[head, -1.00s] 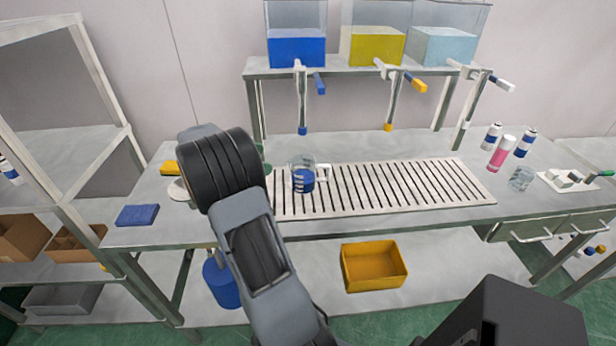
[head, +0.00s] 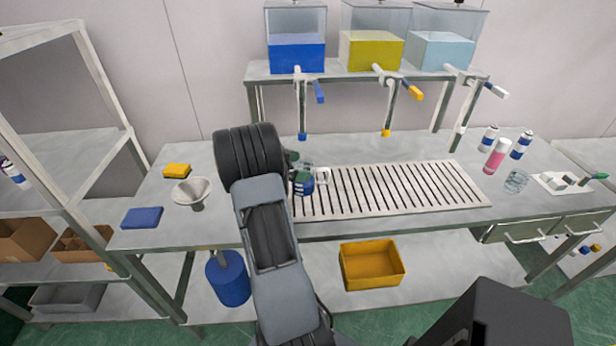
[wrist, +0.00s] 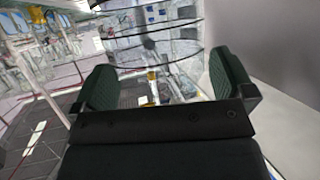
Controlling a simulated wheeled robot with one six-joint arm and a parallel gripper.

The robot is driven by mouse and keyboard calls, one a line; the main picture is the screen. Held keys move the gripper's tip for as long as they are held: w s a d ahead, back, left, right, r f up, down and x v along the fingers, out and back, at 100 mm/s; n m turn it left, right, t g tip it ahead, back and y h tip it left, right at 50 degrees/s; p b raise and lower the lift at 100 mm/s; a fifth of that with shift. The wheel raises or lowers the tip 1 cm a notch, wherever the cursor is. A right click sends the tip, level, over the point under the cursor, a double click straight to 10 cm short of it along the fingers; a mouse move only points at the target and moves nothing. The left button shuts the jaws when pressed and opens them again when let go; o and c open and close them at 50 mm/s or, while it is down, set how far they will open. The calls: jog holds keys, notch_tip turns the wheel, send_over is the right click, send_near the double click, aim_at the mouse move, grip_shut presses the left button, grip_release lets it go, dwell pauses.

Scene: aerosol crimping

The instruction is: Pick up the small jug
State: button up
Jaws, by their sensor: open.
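The small jug (head: 307,185) is clear, with blue in its lower part and a pale handle on its right. It stands upright at the left end of the slatted grate in the head view. My gripper (head: 298,171) is at the jug's left side, its green-padded fingers partly covering it. In the wrist view the two fingers of my gripper (wrist: 165,80) are spread apart. The jug's clear curved wall (wrist: 155,50) with dark bands shows between and beyond them. Whether the pads touch the jug I cannot tell.
The slatted grate (head: 400,190) runs right along the table. A funnel (head: 192,192), a blue sponge (head: 142,217) and a yellow sponge (head: 177,171) lie left. Taps hang from the tanks above, including a blue-tipped one (head: 302,136) behind the jug. Spray cans (head: 496,157) stand right.

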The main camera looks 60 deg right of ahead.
jog(key=shift+s+d+f, duration=0.3)
jog(key=shift+s+d, duration=0.15)
jog(key=shift+d, duration=0.05)
jog(key=c, duration=1.2)
